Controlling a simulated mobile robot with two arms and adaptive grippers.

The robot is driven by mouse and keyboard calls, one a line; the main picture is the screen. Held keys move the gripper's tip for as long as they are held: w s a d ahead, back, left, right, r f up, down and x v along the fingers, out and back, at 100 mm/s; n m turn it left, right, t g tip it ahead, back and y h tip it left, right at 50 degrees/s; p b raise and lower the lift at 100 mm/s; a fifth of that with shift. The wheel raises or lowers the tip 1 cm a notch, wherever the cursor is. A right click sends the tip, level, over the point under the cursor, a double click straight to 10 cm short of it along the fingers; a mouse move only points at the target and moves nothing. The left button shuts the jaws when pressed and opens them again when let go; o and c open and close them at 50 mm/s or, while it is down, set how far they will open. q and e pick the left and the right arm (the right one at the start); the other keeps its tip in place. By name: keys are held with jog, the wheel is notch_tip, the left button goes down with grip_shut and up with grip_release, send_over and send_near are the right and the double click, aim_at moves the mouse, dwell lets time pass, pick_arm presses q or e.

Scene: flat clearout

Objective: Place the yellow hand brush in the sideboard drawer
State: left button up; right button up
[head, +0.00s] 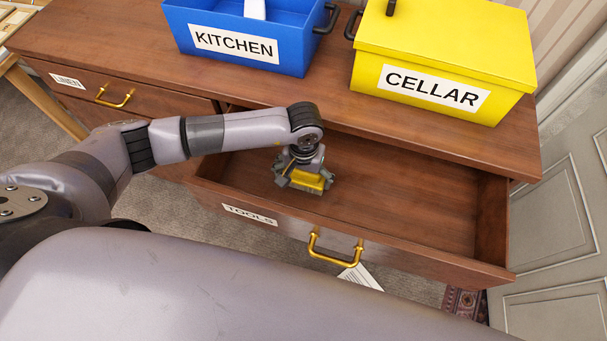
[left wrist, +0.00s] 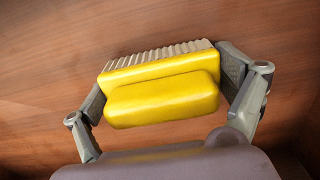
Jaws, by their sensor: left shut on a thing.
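The yellow hand brush (head: 308,182) is between the fingers of my left gripper (head: 305,178), inside the open sideboard drawer (head: 420,213). The left wrist view shows the brush (left wrist: 163,95) with its yellow handle towards me and pale bristles on the far side, and a finger of my left gripper (left wrist: 168,98) against each end. Brown drawer wood fills the view behind it. Whether the bristles touch the drawer floor I cannot tell. The drawer bears a TOOLS label (head: 250,215) and a brass handle (head: 335,248). My right gripper is not in view.
A blue KITCHEN box (head: 293,62) and a yellow lidded CELLAR box (head: 445,48) stand on the sideboard top (head: 325,92). A shut LINEN drawer (head: 150,98) is at the left. The right part of the open drawer is empty. A panelled door (head: 555,255) is at the right.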

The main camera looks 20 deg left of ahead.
pick_arm(q)
jog(key=shift+f+b, duration=0.25)
jog(key=shift+b, duration=0.05)
jog(key=o, duration=0.7)
jog(key=shift+r, duration=0.1)
jog(key=shift+o, duration=0.2)
jog(key=shift+r, duration=0.1)
jog(key=shift+r+p, duration=0.2)
jog(key=shift+p, duration=0.25)
notch_tip(320, 180, up, 12)
jog(key=shift+f+b, duration=0.1)
jog(key=shift+b, duration=0.8)
